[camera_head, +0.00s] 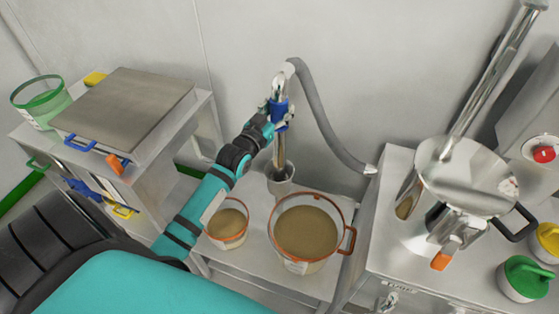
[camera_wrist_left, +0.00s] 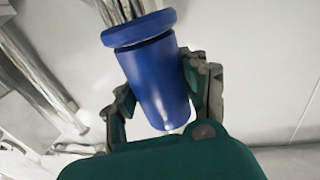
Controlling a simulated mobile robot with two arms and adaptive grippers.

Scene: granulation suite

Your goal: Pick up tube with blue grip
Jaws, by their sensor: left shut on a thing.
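The tube (camera_head: 279,150) is a shiny metal pipe with a blue grip (camera_head: 280,113) near its top. A grey hose (camera_head: 325,119) runs from its upper bend down to the machine at the right. My left gripper (camera_head: 279,118) is shut on the blue grip in the head view. In the left wrist view the blue grip (camera_wrist_left: 155,75) sits between the two fingers of my left gripper (camera_wrist_left: 165,100). The tube stands roughly upright, its lower end at a small grey container (camera_head: 281,182); whether it reaches inside I cannot tell. My right gripper is not in view.
A low table holds a small bucket (camera_head: 227,224) and a larger bucket (camera_head: 306,229) of tan powder. A cabinet (camera_head: 128,102) with a green bucket (camera_head: 42,98) stands at left. A steel machine (camera_head: 468,175) and green-lidded container (camera_head: 524,281) are at right.

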